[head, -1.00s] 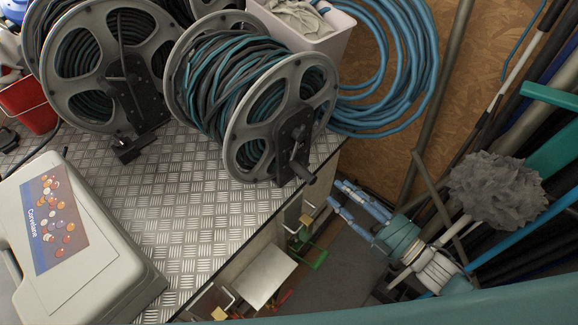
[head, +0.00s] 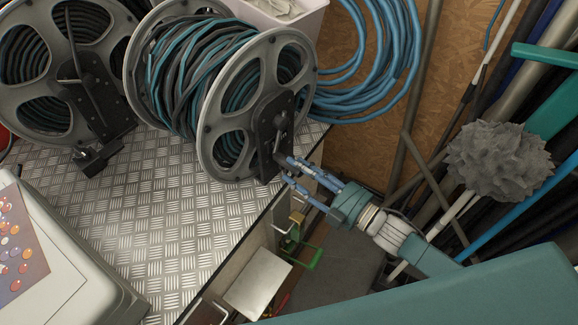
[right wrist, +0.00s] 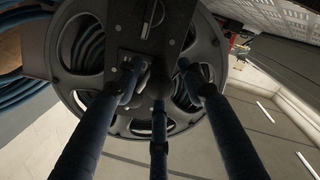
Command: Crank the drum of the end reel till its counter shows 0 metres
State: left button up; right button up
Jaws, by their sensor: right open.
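The end reel (head: 207,147) stands near the right end of the metal bench, wound with teal and black hose. Its grey flange faces me, with a black hub plate (head: 270,125) and a crank at its lower end. The counter's reading is too small to make out. My right gripper (head: 287,172) is open, its blue fingertips at the crank. In the right wrist view the hub plate (right wrist: 165,25) fills the top, and the dark crank grip (right wrist: 158,88) shows between the spread fingers; I cannot tell whether they touch it. My left gripper is not in view.
A second reel (head: 52,133) stands to the left on the tread-plate bench (head: 170,215). A pale case (head: 70,270) lies at front left. A pale bin (head: 300,22) and coiled blue hose (head: 375,100) are behind. A grey mop head (head: 497,160) and several poles stand at the right.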

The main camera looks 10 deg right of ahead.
aim_at(276, 155)
jog(key=shift+b+x, duration=0.3)
jog(key=shift+x, duration=1.25)
jog(key=shift+c, duration=0.2)
grip_shut()
jog(key=shift+s+r, duration=0.1)
